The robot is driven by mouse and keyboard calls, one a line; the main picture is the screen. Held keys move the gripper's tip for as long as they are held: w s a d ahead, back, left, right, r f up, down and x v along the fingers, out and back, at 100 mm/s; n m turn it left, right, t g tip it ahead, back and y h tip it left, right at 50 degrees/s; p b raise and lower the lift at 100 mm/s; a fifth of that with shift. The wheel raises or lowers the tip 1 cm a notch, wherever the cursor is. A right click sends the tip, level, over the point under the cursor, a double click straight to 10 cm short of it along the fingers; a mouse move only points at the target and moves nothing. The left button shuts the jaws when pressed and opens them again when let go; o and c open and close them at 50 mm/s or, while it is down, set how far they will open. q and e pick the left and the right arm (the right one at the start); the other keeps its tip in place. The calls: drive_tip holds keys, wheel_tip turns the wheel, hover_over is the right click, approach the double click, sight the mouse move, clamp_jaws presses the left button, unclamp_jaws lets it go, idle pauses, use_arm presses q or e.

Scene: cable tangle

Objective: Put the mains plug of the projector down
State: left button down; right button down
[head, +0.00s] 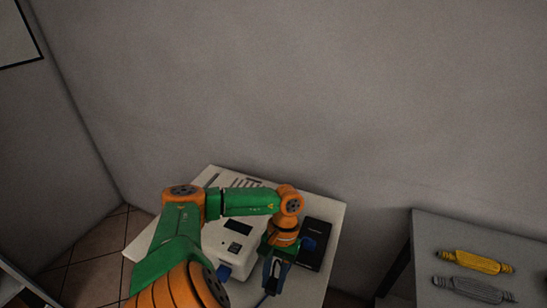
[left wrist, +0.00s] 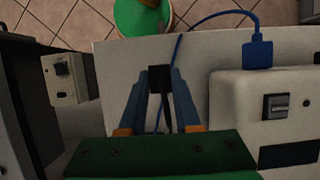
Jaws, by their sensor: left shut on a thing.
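My left gripper (head: 275,278) is over the front part of the white table, just right of the white device. In the left wrist view its blue fingers (left wrist: 160,84) are shut on a small black plug (left wrist: 159,76). A thin blue cable (left wrist: 179,42) runs from near the plug, loops over the table edge and leads to a blue connector (left wrist: 258,52) at the white device, which looks like the projector (left wrist: 289,100). The projector also shows in the head view (head: 216,240). Whether the plug touches the table I cannot tell. My right gripper is out of view.
A black box (head: 314,256) lies at the table's right side. A white box with a dark switch (left wrist: 66,80) is at the left in the wrist view. A grey table (head: 425,240) at the right holds a yellow cable bundle (head: 475,261) and a grey one (head: 474,289).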

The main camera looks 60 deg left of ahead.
sight(275, 278)
use_arm(q)
wheel_tip(275, 278, down, 4)
drive_tip(key=shift+w+a+r+p, duration=0.1)
drive_tip(key=shift+a+r+p, duration=0.1)
drive_tip(key=shift+p, duration=0.55)
drive_tip(key=shift+f, duration=0.15)
drive_tip(key=shift+f+b, duration=0.2)
drive_tip(key=shift+b, duration=0.2)
drive_tip(key=c, duration=0.6)
unclamp_jaws()
drive_tip(key=shift+r, duration=0.1)
